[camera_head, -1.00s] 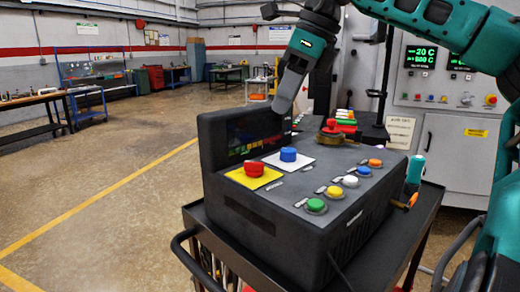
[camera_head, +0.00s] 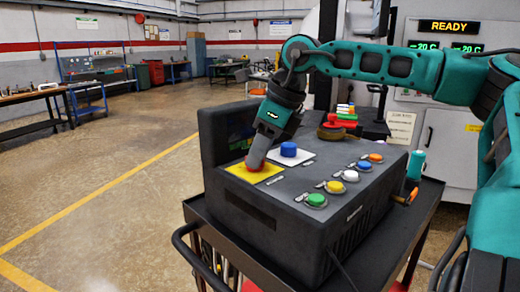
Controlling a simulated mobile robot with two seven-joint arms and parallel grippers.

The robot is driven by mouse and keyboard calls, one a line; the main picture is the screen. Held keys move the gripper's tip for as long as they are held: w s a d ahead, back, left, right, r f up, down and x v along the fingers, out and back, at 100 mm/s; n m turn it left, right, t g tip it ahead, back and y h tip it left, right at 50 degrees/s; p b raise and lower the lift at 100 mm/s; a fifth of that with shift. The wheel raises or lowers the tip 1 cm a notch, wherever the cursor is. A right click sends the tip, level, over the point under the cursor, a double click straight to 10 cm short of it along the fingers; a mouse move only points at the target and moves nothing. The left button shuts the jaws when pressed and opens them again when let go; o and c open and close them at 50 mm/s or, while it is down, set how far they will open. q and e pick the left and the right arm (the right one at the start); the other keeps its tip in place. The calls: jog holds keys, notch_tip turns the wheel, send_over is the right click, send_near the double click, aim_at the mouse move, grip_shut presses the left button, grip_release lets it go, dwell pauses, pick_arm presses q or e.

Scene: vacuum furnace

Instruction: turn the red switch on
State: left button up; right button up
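The red switch (camera_head: 253,168) is a round red button on a yellow plate (camera_head: 238,172) at the left of the dark control box's sloped top. My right gripper (camera_head: 256,162) points down onto it, and its grey fingertips cover most of the button. The fingers look shut together, with no gap showing between them. The tip appears to touch the button, though how far it is pressed is hidden. My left gripper is not in view.
A blue button (camera_head: 288,149) on a white plate sits just behind. Green, yellow, white and orange buttons run along the right side. The box (camera_head: 300,220) stands on a black cart (camera_head: 425,205). A wall display (camera_head: 449,27) reads READY.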

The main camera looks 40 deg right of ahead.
jog(key=shift+c, duration=0.5)
grip_shut()
